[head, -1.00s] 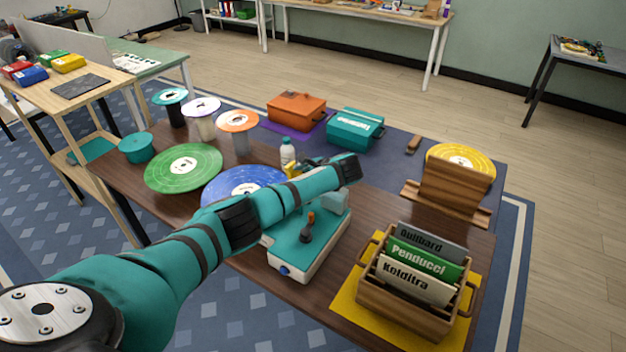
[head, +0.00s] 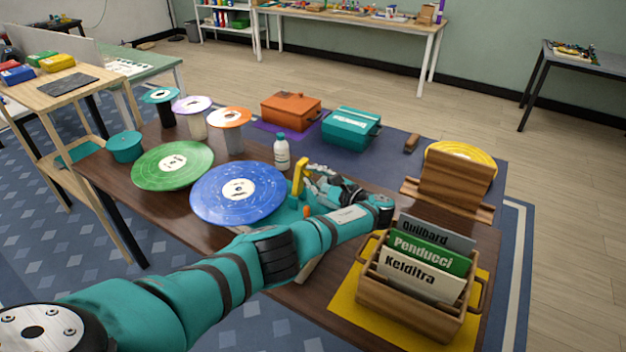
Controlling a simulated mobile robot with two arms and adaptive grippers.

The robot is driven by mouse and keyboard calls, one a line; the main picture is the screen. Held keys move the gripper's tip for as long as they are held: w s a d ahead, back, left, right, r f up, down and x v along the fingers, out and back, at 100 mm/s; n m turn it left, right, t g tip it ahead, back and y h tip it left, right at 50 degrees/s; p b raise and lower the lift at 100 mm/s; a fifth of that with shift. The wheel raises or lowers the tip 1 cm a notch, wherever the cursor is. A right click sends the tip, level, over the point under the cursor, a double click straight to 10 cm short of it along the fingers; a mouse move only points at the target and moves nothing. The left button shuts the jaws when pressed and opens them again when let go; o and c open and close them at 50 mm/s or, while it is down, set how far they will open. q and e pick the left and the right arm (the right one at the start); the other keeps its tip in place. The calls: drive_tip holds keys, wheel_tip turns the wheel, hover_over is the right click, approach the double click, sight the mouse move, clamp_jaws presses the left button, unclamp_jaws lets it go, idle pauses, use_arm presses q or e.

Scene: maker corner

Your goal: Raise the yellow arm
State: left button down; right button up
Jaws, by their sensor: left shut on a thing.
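The yellow arm (head: 299,176) stands up steeply from the teal record player (head: 288,214), beside the blue record (head: 238,194). My left gripper (head: 314,184) reaches in from the right side of the yellow arm and is shut on it. The fingertips are small here and the exact contact is partly hidden. My forearm covers most of the player's base. A small orange part shows on the player, just above my forearm. My right gripper is out of view.
A white bottle (head: 281,151) stands behind the blue record. A green record (head: 173,165) lies to the left. A wooden crate of record sleeves (head: 412,304) stands close to my left wrist at front right. A wooden stand (head: 452,187) and a yellow record (head: 480,156) are behind it.

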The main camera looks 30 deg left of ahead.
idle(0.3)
use_arm(q)
drive_tip(key=c, duration=1.4)
unclamp_jaws()
drive_tip(key=shift+w, duration=0.1)
drive_tip(key=shift+o, duration=0.9)
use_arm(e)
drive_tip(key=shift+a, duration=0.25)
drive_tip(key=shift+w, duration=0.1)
use_arm(q)
drive_tip(key=v, duration=1.2)
drive_tip(key=shift+f, duration=0.1)
